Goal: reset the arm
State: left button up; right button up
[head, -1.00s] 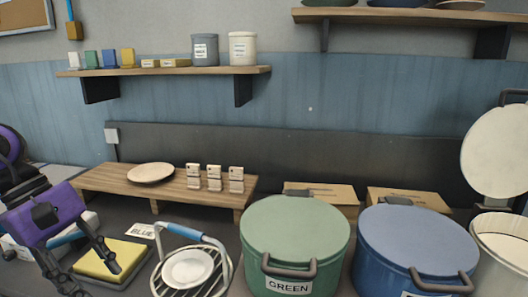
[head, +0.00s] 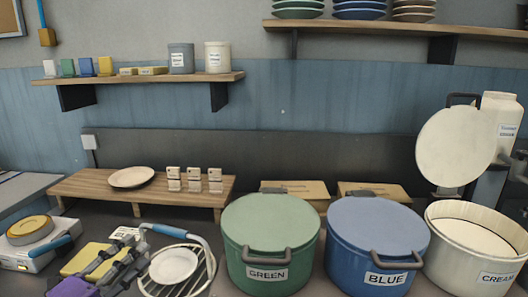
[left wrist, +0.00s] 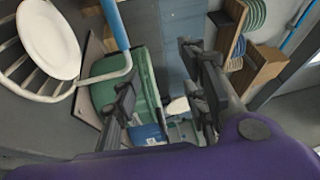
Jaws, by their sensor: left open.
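My left gripper (head: 130,255) is open at the bottom left of the head view, low beside the dish rack (head: 208,275), and holds nothing. Its fingers partly cover the yellow sponge (head: 82,260). In the left wrist view the two dark fingers of the gripper (left wrist: 160,88) stand wide apart with only background between them. A white plate (head: 173,265) lies in the round wire rack; the plate also shows in the left wrist view (left wrist: 48,38), left of the fingers. The rack's blue-gripped handle (head: 170,231) arches over it. My right gripper is not in view.
A green pot (head: 270,225) and a blue pot (head: 376,240), both lidded, stand right of the rack. A cream pot (head: 465,215) is open, its lid (head: 455,145) raised. A wooden stand (head: 95,185) holds a plate (head: 131,177). A scale (head: 20,256) is at the far left.

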pick_arm(q)
jog(key=s+a+f+n+g+y+p, duration=0.1)
jog(key=s+f+n+y, duration=0.3)
jog(key=f, duration=0.4)
jog(key=s+f+n+g+y, duration=0.1)
jog(key=s+f+n+y, duration=0.1)
jog(key=s+f+n, duration=0.35)
jog(key=s+a+f+n+g+y+p, duration=0.1)
jog(key=s+f+n+y, duration=0.15)
jog(key=f+n, duration=0.5)
jog(key=s+d+f+n+g, duration=0.2)
jog(key=s+d+f, duration=0.1)
jog(key=s, duration=0.4)
jog(key=s+d+f+n+g+p, duration=0.1)
jog(key=s+d+f+n, duration=0.1)
jog(key=s+d+f, duration=0.2)
jog(key=s+d+f+n+g+p, duration=0.1)
jog(key=s+d+f, duration=0.3)
jog(key=s, duration=0.7)
notch_tip(320, 180, down, 2)
jog(key=shift+s+f+n+g, duration=0.15)
jog(key=shift+s+n+g, duration=0.3)
jog(key=shift+g, duration=0.35)
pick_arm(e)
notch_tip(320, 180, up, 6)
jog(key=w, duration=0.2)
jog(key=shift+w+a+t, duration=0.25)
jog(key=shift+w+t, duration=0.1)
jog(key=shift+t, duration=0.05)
